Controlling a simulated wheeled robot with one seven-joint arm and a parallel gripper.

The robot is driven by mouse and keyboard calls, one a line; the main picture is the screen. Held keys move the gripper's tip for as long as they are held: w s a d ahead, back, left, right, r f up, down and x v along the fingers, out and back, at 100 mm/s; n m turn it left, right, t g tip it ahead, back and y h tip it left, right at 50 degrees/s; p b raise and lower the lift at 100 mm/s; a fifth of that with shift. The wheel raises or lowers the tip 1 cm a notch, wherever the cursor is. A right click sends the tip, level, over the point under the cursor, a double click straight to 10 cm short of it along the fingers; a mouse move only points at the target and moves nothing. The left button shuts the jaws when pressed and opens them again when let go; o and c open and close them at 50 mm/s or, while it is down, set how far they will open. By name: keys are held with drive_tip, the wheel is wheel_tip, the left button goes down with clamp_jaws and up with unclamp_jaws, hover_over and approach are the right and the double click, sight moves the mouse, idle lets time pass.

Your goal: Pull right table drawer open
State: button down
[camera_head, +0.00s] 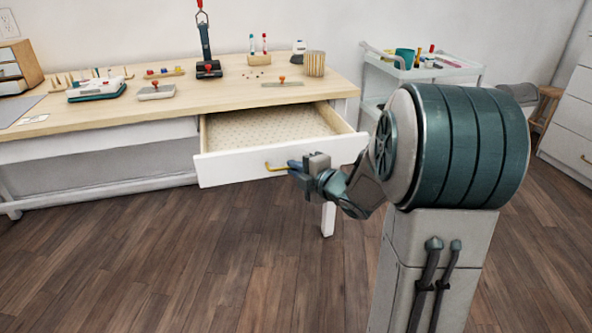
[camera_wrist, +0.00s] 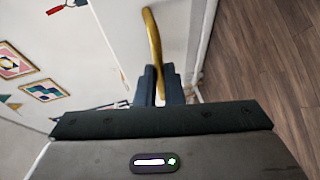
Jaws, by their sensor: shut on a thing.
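The right table drawer (camera_head: 230,168) is pulled well out from the wooden-topped table (camera_head: 210,95). Its patterned inside is in view and looks empty. A brass handle (camera_head: 275,167) sits on its white front. My gripper (camera_head: 292,164) is at that handle, in front of the drawer. In the wrist view my gripper (camera_wrist: 159,72) has its two dark fingers closed around the curved brass handle (camera_wrist: 151,35).
Sewing tools, a stapler-like device (camera_head: 97,88) and a striped cup (camera_head: 315,63) stand on the table. A white cart (camera_head: 455,66) is at the back right. A white drawer cabinet (camera_head: 575,120) stands at the far right. The wooden floor (camera_head: 150,260) in front is clear.

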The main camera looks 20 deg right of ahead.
drive_tip(key=shift+d, duration=0.1)
drive_tip(key=c, duration=1.6)
unclamp_jaws()
drive_tip(key=shift+o, duration=0.2)
drive_tip(key=p+v, duration=0.3)
drive_tip(key=v, duration=1)
drive_tip(key=shift+s+p, duration=0.35)
drive_tip(key=shift+d+r, duration=0.1)
drive_tip(key=shift+r, duration=0.05)
